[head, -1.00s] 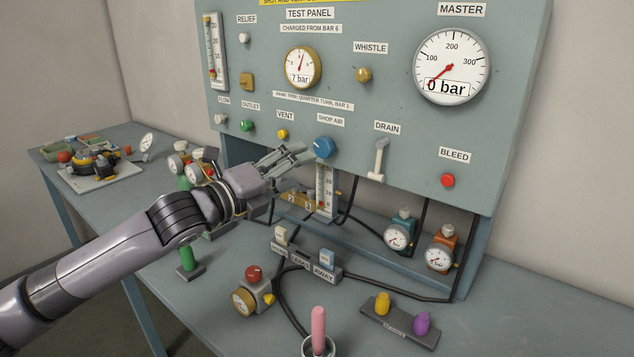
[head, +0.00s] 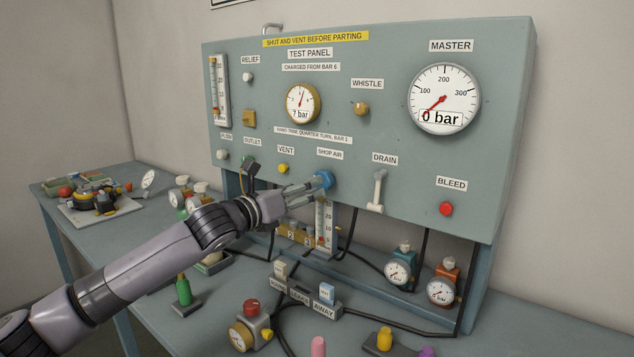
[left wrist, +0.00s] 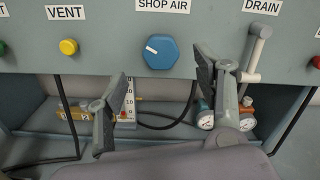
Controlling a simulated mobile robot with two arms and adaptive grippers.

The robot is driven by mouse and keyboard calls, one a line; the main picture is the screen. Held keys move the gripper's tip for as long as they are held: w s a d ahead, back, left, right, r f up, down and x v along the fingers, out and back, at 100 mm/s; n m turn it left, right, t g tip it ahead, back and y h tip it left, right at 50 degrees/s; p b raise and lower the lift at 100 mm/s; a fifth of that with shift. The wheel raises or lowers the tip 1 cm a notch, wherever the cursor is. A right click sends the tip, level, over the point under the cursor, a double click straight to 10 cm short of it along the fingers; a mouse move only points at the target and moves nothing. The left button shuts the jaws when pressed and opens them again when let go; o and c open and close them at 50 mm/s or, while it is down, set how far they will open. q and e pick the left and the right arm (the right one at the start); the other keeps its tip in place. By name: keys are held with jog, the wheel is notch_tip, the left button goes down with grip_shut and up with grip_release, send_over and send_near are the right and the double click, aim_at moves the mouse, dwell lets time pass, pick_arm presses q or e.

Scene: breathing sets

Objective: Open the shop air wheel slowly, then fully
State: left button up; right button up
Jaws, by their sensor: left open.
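The blue shop air wheel (head: 325,180) is on the grey-green panel under its SHOP AIR label. In the left wrist view the wheel (left wrist: 162,52) is a hexagonal knob with a white mark pointing to the upper left. My left gripper (head: 312,188) is open and empty, its fingers reaching toward the wheel. In the left wrist view the fingers (left wrist: 162,88) are spread, and the wheel shows ahead between and above their tips. Whether they touch it cannot be told. My right gripper is not in view.
The yellow vent knob (head: 283,168) is left of the wheel and the white drain lever (head: 378,190) right of it. A level tube (head: 326,228) stands below.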

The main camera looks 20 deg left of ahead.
pick_arm(q)
jog(key=x, duration=0.6)
jog(key=shift+w, duration=0.1)
jog(key=c, duration=1.1)
jog(key=shift+c, duration=0.2)
